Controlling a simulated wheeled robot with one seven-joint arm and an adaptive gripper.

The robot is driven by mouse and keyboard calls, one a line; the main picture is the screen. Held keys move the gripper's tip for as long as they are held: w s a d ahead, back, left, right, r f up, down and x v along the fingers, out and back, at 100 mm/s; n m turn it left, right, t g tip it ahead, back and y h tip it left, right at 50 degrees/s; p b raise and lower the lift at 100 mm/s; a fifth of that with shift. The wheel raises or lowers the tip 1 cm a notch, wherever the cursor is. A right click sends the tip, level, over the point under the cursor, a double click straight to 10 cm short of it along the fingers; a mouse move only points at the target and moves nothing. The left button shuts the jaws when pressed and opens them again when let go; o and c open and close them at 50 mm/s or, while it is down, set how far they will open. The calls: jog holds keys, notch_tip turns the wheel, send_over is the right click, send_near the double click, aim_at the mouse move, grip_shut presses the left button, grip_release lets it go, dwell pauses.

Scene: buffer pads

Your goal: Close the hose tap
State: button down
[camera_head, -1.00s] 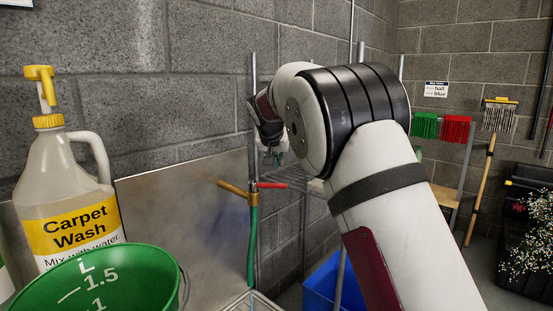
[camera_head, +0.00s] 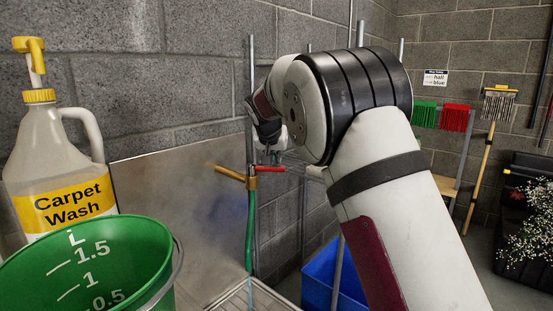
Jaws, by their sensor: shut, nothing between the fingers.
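The hose tap (camera_head: 232,174) is a brass pipe sticking out from the metal splashback, with a red lever handle (camera_head: 270,169) pointing right. A green hose (camera_head: 250,225) hangs straight down from the tap. A thin pale-blue streak shows below the hose end, over the sink. My gripper (camera_head: 271,157) is just above the red handle, pointing down, with its fingers shut and empty. It is small and partly hidden by my own arm, so I cannot tell whether it touches the handle.
A green bucket (camera_head: 95,275) and a Carpet Wash jug (camera_head: 62,165) stand at the left front. A metal sink grate (camera_head: 265,297) lies below the tap. A blue bin (camera_head: 322,275) is to its right. An upright grey pole (camera_head: 251,95) stands by the tap.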

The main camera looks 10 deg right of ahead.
aim_at(277, 168)
jog(key=shift+s+a+m+h, duration=0.1)
jog(key=shift+s+m+h, duration=0.3)
jog(key=shift+m, duration=0.2)
jog(key=shift+s+a+m+g+h+p, duration=0.3)
jog(key=shift+s+a+m+g+h, duration=0.2)
jog(key=shift+s+m, duration=0.35)
jog(key=shift+s+a+m+g+h+p, duration=0.35)
jog(key=shift+s+m+g+h, duration=0.2)
jog(key=shift+m, duration=0.4)
jog(key=shift+s, duration=0.1)
